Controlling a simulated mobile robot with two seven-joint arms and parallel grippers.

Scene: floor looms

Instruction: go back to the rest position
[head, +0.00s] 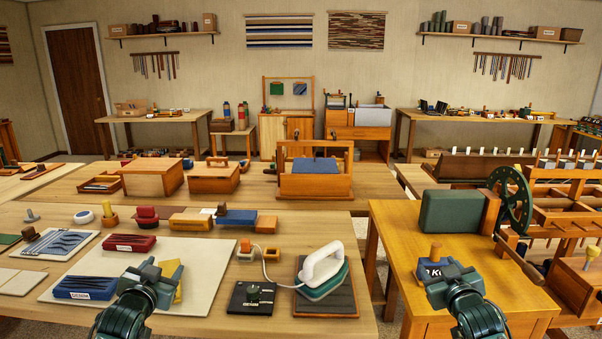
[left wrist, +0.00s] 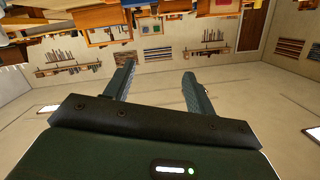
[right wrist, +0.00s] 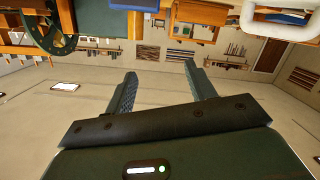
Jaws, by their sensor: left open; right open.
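My left gripper (head: 155,275) is at the bottom left of the head view, over the pale board on the near table. In the left wrist view its two fingers (left wrist: 158,88) stand apart with nothing between them. My right gripper (head: 449,271) is at the bottom right of the head view, in front of the wooden stand at right. In the right wrist view its fingers (right wrist: 163,85) are also apart and empty. Both wrist views show the room upside down.
The near table holds a white-handled iron (head: 322,266) on a dark mat, a black square pad (head: 250,298), a blue box (head: 85,288), a red box (head: 130,244) and a pale board (head: 205,260). A green block (head: 452,211) and a dark wheel (head: 510,200) stand at right.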

